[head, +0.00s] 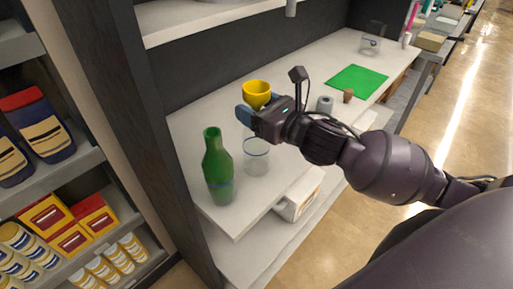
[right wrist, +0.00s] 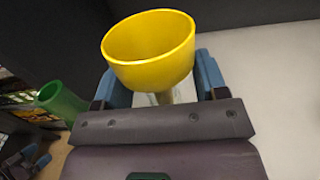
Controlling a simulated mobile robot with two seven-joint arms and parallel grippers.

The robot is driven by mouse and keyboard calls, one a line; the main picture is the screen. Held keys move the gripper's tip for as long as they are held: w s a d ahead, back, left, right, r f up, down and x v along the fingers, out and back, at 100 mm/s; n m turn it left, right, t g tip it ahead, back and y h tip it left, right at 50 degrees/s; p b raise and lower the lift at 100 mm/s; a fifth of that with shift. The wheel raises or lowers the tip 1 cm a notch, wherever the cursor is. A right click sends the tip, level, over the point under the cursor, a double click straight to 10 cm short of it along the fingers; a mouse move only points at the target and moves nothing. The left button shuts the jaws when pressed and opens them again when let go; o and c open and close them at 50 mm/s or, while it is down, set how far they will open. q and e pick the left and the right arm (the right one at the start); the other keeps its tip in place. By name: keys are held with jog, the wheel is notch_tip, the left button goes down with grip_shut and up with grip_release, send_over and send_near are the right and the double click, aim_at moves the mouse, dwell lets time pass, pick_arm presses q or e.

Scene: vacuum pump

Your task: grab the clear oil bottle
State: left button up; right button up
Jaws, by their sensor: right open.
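A yellow cup-shaped piece, perhaps a funnel, (head: 257,90) stands at my right gripper (head: 245,113) over the worktop. In the right wrist view, the yellow piece (right wrist: 150,50) sits above and between the blue fingers of my right gripper (right wrist: 160,85). The fingers are apart. A pale, partly see-through part shows below the yellow piece between them; I cannot tell whether it is the clear oil bottle, as the gripper hides most of it. A clear container with a blue rim (head: 256,157) stands nearer on the worktop.
A green bottle (head: 217,170) stands near the worktop's front left; its mouth shows in the right wrist view (right wrist: 60,100). A grey cylinder (head: 324,104), a brown piece (head: 348,95) and a green mat (head: 358,81) lie right. A dark post (head: 115,120) borders the left.

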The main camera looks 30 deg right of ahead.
jog(key=shift+c, duration=0.2)
grip_shut()
